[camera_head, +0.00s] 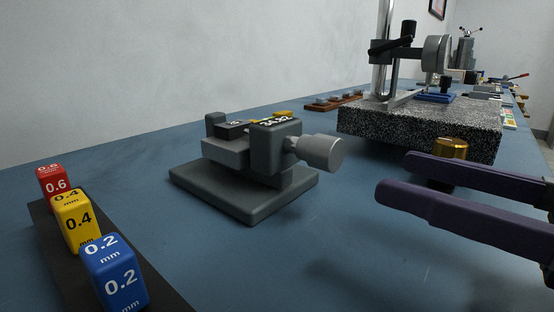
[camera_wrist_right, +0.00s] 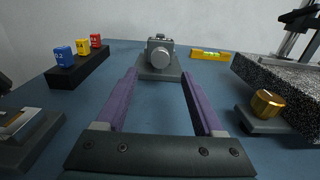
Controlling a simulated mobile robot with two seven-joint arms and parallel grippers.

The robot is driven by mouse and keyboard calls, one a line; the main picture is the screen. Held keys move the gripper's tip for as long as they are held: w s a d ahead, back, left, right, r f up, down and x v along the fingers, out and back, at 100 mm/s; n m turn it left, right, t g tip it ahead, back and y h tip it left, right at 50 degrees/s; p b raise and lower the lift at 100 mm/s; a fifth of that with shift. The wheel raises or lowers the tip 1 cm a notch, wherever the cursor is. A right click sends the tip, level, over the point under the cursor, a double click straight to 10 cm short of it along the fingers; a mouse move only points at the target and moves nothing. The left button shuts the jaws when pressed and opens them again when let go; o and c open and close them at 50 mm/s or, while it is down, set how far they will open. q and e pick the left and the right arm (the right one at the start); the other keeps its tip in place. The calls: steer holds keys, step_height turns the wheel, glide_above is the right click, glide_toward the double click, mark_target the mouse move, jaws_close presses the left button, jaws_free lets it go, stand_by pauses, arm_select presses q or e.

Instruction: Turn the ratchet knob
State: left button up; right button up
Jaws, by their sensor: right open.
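A grey knob (camera_head: 322,152), which looks like the ratchet knob, sticks out from the front of a dark grey measuring device (camera_head: 243,195) on the blue table. In the right wrist view the knob (camera_wrist_right: 159,57) faces me, near the top centre. My right gripper (camera_head: 397,176) comes in from the right with its two purple fingers apart and nothing between them. It is to the right of the knob in the head view and does not touch it. In the right wrist view the gripper (camera_wrist_right: 159,77) points toward the knob, which lies beyond its fingertips. My left gripper is not in view.
Red, yellow and blue marked blocks (camera_head: 80,221) stand on a black strip at the left. A brass knob (camera_head: 451,148) is behind my right fingers. A speckled stone block (camera_head: 420,125) with a metal stand is farther back. A yellow level (camera_wrist_right: 211,55) lies beyond the device.

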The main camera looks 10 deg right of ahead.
mark_target(338, 156)
steer(key=p+x, duration=0.2)
steer(key=x, duration=0.5)
steer(key=shift+w+a+r, duration=0.15)
steer(key=shift+w, duration=0.1)
steer(key=shift+w+a, duration=0.25)
jaws_close()
